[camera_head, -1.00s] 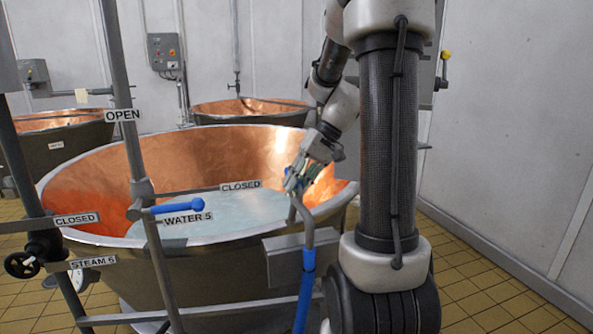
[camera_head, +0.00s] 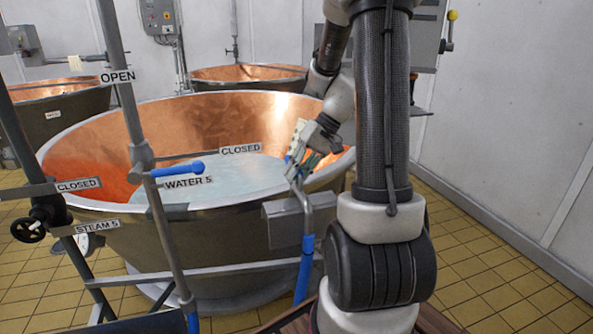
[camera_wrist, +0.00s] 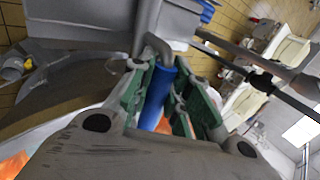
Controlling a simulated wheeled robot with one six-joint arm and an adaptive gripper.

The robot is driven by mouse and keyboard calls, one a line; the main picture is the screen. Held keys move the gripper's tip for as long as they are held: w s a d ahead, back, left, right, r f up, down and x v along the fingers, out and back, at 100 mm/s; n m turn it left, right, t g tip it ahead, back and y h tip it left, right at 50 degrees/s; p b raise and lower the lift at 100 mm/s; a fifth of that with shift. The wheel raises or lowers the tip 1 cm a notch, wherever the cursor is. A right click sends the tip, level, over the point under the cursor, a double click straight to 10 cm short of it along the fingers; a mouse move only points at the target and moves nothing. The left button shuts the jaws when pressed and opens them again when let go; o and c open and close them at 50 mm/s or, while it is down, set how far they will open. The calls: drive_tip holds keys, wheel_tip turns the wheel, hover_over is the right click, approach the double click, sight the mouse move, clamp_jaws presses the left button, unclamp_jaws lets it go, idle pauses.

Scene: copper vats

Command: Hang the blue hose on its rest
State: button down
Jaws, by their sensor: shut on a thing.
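My gripper (camera_head: 296,166) is at the right front rim of the big copper vat (camera_head: 120,232). In the wrist view its green-padded fingers (camera_wrist: 157,88) are on both sides of a blue cylindrical piece of the hose (camera_wrist: 160,94) and shut on it. A grey bent pipe (camera_wrist: 157,44) meets the far end of this blue piece. In the head view a grey bent pipe (camera_head: 306,205) runs down from the gripper to a blue upright length (camera_head: 305,267) in front of the vat. I cannot tell which part is the rest.
A grey box (camera_head: 283,222) is on the vat's front, beside the bent pipe. A blue-handled lever (camera_head: 183,169) and pipes labelled WATER 5 stand at the left. Tiled floor (camera_head: 500,265) is clear at the right. A brown surface (camera_head: 290,322) is at the bottom edge.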

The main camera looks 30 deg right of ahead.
drive_tip(key=shift+f, duration=0.3)
idle(0.5)
drive_tip(key=c, duration=1.3)
unclamp_jaws()
drive_tip(key=shift+d, duration=0.1)
drive_tip(key=v, duration=1.2)
